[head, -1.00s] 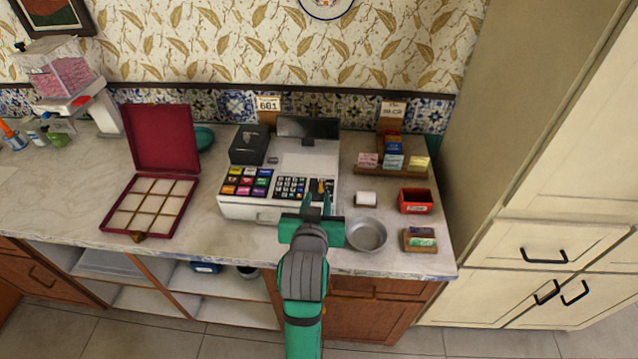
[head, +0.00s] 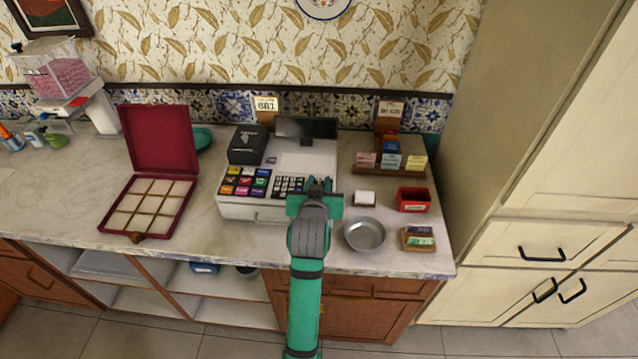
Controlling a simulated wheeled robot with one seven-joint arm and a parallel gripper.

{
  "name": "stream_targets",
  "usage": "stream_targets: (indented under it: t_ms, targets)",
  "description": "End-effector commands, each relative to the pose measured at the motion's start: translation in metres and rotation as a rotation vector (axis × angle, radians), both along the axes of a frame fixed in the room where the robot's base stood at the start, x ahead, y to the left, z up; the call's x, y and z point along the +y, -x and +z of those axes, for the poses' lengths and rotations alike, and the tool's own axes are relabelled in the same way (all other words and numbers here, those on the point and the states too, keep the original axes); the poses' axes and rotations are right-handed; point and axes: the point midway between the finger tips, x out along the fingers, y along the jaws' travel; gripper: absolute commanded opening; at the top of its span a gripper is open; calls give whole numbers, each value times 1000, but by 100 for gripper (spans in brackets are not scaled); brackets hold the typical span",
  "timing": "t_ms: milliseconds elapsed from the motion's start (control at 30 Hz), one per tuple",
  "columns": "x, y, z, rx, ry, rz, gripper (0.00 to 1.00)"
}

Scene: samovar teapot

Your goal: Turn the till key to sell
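The cash register, or till (head: 309,160), stands on the counter with a white body, coloured keys, a dark number pad and a dark display at its back. My gripper (head: 319,183) is over the right part of the till's key area, beside the number pad (head: 288,186). Its two green fingertips point away from me and look close together; whether they are apart or hold something is too small to tell. The till key itself cannot be made out; my gripper covers that spot.
A round metal dish (head: 365,248), a white block (head: 364,198) and a red box (head: 413,207) lie right of my gripper. A card rack (head: 375,171) stands behind them. An open maroon box (head: 111,222) lies left of the till.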

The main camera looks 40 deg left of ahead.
Motion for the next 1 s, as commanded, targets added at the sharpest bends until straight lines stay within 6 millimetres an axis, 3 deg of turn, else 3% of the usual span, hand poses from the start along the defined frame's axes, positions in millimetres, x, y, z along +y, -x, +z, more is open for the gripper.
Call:
stream_targets:
  t_ms: [67, 200, 667, 1000]
  targets:
    - [0, 0, 0, 0, 0, 0, 25]
    - [-1, 0, 0, 0, 0, -1, 0]
    - [0, 0, 0, 0, 1, -59, 0]
    - [1, 0, 0, -1, 1, -301, 0]
